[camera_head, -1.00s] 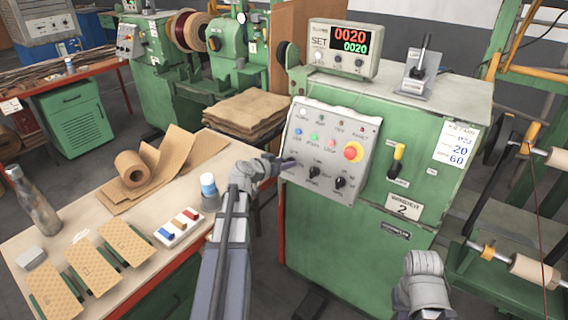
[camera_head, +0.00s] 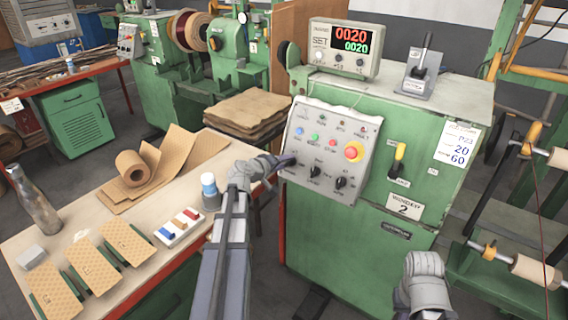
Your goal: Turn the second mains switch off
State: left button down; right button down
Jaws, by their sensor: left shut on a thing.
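The green machine (camera_head: 335,240) carries a plate marked 2. The middle knob (camera_head: 315,172) and right knob (camera_head: 340,183) are clear of my grippers. My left gripper (camera_head: 288,162) is shut at the panel's left edge on the leftmost knob, which it largely hides. A yellow-handled lever switch (camera_head: 398,158) stands upright right of the panel, untouched. My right gripper (camera_head: 427,285) is low in front of the machine; its jaws cannot be made out.
A display box (camera_head: 343,50) reading 0020 and a grey lever unit (camera_head: 420,72) stand on the machine. The bench (camera_head: 120,215) at left holds paper rolls, a bottle and small parts. A spool rack (camera_head: 520,220) stands at right.

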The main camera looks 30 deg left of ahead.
pick_arm(q)
jog(key=n, duration=0.5)
jog(key=shift+f+n, duration=0.1)
jog(key=shift+n, duration=0.3)
jog(key=shift+s, duration=0.1)
dwell(0.3)
jog(key=shift+c, duration=1.4)
grip_release()
jog(key=p+v, duration=0.2)
jog(key=v, duration=0.5)
jog(key=shift+s+p, duration=0.35)
